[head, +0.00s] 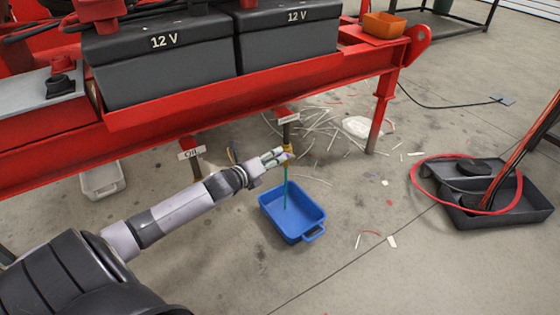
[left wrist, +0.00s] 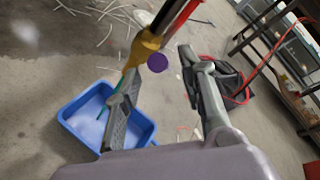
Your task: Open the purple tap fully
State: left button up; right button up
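The tap has a brass body (head: 288,149), also in the left wrist view (left wrist: 145,48), and hangs from a dark pipe under the red skid. Its round purple end (left wrist: 157,63) faces the left wrist camera. My left gripper (head: 277,156) is at the tap. In the left wrist view its two fingers are spread, one on each side of the purple part, with gaps visible. Whether a finger touches the tap cannot be told. A thin green stream (head: 285,185) runs from below the tap down into a blue tray (head: 306,233). My right gripper is not visible.
The red skid frame (head: 240,92) carries two 12 V batteries (head: 165,70) above the arm. A pipe with an OIL label (head: 191,153) hangs left of the tap. A black tray (head: 485,213) with a red hose lies at right. Floor between the trays is mostly clear.

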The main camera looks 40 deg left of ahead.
aim_at(280, 155)
pick_arm(q)
jog(key=shift+b+x, duration=0.9)
jog(key=shift+x, duration=1.3)
jog(key=shift+c, duration=0.2)
grip_shut()
